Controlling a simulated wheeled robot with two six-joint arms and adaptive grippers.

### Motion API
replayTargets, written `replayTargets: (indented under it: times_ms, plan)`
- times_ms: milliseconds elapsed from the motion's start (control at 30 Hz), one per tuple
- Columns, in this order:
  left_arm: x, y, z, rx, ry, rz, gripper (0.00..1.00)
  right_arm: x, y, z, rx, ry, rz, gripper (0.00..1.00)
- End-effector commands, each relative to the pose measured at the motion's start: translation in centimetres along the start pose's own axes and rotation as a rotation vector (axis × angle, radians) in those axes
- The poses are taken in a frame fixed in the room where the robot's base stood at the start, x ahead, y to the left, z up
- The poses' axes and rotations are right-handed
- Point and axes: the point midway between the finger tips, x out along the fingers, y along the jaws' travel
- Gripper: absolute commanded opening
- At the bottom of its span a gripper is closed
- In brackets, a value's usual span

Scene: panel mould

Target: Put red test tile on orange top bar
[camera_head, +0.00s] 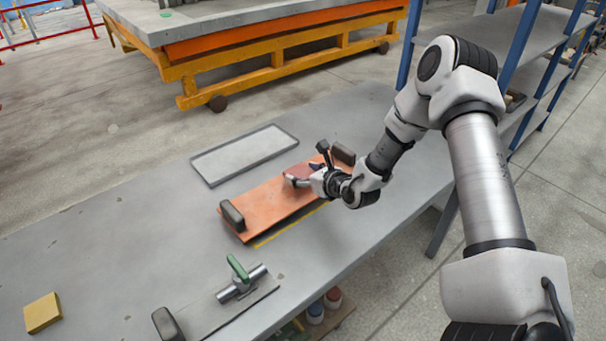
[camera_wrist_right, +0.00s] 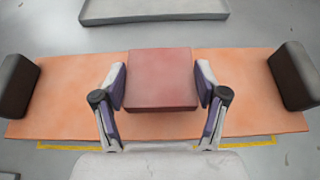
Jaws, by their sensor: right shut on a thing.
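The red test tile (camera_wrist_right: 160,80) is a square red block between the two fingers of my right gripper (camera_wrist_right: 161,88), which is shut on it. In the head view the tile (camera_head: 299,171) is partly hidden by the right gripper (camera_head: 301,179). The tile is over the middle of the orange top bar (camera_head: 262,208), a long flat plate with a dark block at each end. In the wrist view the bar (camera_wrist_right: 62,92) extends out on both sides of the tile. I cannot tell whether the tile touches the bar. My left gripper is not in view.
A shallow grey tray (camera_head: 197,170) lies behind the bar on the grey table (camera_head: 120,235). A grey plate with a green-handled clamp (camera_head: 240,280) is nearer. A yellow block (camera_head: 42,313) sits at the left. The left table area is mostly clear.

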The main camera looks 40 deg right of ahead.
Motion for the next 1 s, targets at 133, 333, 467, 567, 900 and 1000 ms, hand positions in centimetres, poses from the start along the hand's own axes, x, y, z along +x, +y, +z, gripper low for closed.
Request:
replayTargets:
  times_ms: [133, 333, 467, 567, 900, 1000]
  plan:
    - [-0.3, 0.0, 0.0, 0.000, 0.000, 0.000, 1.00, 1.5, -1.5, 0.2, -0.001, 0.001, 0.001, 0.35]
    - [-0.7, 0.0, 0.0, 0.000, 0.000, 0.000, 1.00, 2.7, -1.5, -2.7, -0.002, 0.003, 0.002, 0.35]
    - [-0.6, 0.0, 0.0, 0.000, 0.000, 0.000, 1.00, 2.8, -1.5, -2.9, 0.000, 0.000, 0.002, 0.35]
    - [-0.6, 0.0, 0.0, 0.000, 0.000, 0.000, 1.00, 2.8, -1.5, -2.9, 0.000, 0.000, 0.002, 0.35]
    - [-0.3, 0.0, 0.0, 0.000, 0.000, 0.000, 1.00, 2.9, -1.5, -3.2, 0.000, 0.001, 0.002, 0.97]
    - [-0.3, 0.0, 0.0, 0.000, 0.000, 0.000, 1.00, 2.9, -1.5, -3.2, 0.000, 0.001, 0.002, 0.97]
